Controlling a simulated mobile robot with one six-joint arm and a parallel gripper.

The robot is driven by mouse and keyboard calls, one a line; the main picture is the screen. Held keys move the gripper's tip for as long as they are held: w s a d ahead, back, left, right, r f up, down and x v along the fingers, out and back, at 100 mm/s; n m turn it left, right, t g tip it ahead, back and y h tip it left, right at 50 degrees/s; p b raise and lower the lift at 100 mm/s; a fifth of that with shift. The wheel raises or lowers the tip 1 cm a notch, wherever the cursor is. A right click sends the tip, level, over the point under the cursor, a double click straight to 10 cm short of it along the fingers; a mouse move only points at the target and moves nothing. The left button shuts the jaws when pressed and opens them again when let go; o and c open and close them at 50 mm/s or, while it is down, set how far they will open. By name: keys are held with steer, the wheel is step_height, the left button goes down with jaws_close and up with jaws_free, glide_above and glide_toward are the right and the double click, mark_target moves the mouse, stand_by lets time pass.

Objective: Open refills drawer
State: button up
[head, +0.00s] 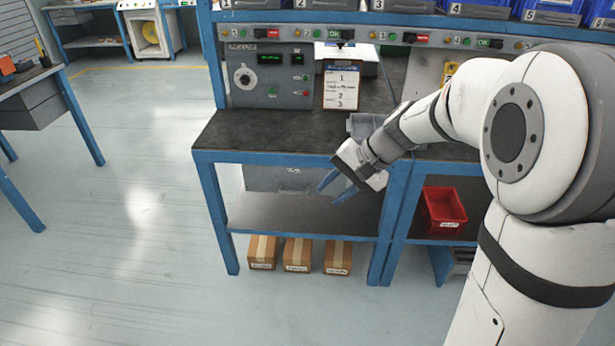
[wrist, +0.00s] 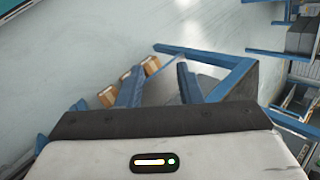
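A grey drawer (head: 272,180) hangs under the dark worktop of the blue-framed bench, with a small label on its front that is too small to read. It looks shut. My gripper (head: 334,188) is in front of the bench, at the right end of the drawer in the head view, its two blue fingers apart and nothing between them. In the wrist view my gripper (wrist: 158,82) also shows open, its fingers pointing away over the floor and bench frame. I cannot tell how far the fingertips are from the drawer front.
The lower shelf (head: 300,216) is mostly bare, with several cardboard boxes (head: 298,254) below it. A red bin (head: 443,208) stands in the right bay. A grey control box (head: 270,77) and clipboard (head: 341,86) stand on the worktop.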

steer(key=w+a+f+m+t+y+b, duration=0.1)
steer(key=w+a+f+m+y+b, duration=0.25)
steer(key=w+f+b, duration=0.65)
steer(key=m+t+y+b, duration=0.3)
steer(key=t+y+b, duration=0.1)
glide_toward(299, 192)
steer(key=x, duration=0.2)
steer(key=b+x, duration=0.1)
steer(key=x, duration=0.3)
steer(key=b+x, duration=0.1)
steer(key=x, duration=0.3)
steer(key=shift+w+f, duration=0.15)
steer(key=shift+f, duration=0.1)
jaws_close()
